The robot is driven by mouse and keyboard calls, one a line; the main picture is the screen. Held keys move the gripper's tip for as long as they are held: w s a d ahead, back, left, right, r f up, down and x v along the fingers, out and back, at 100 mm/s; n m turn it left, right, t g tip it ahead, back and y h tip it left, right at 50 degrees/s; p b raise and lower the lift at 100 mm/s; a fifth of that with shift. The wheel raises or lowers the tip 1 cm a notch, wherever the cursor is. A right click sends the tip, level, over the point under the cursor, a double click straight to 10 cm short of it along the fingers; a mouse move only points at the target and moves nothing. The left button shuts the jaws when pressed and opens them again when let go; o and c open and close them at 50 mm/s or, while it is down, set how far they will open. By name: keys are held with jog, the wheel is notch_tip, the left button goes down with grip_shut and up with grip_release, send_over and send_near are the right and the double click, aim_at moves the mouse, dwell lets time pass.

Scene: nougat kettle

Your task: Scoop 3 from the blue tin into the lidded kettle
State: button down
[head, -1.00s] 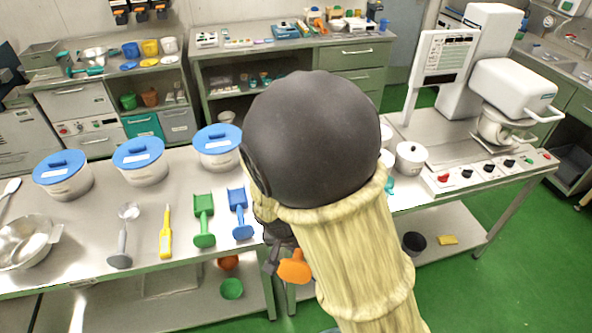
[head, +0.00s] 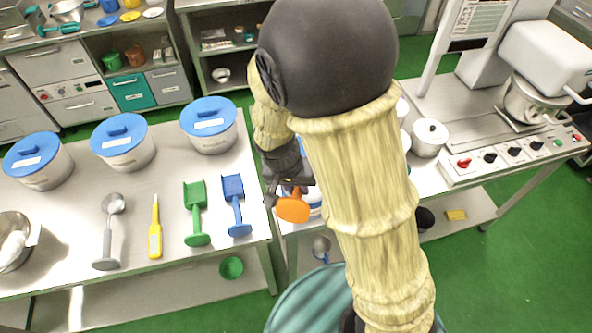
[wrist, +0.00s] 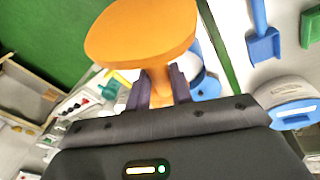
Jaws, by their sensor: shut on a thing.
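My gripper (head: 288,188) is shut on an orange tool (head: 292,208), whose broad rounded end fills the upper middle of the wrist view (wrist: 140,35). The tool's other end is hidden. A blue and white container (wrist: 206,86) shows partly behind the gripper in the wrist view; I cannot tell whether it is the blue tin. My arm hides much of that spot in the head view. A lidded metal pot (head: 430,138) stands right of my arm, apart from the gripper. Another pot (head: 525,103) sits under the white machine. I cannot tell which is the kettle.
Three white tubs with blue lids (head: 123,140) stand at the back of the left table. A metal ladle (head: 108,235), yellow thermometer (head: 155,232), green scoop (head: 196,215) and blue scoop (head: 235,208) lie before them. A knob panel (head: 510,150) edges the right bench. A narrow gap separates the benches.

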jog(key=shift+w, duration=0.3)
jog(key=shift+s+d+r, duration=0.1)
jog(key=shift+s, duration=0.1)
jog(key=shift+w, duration=0.1)
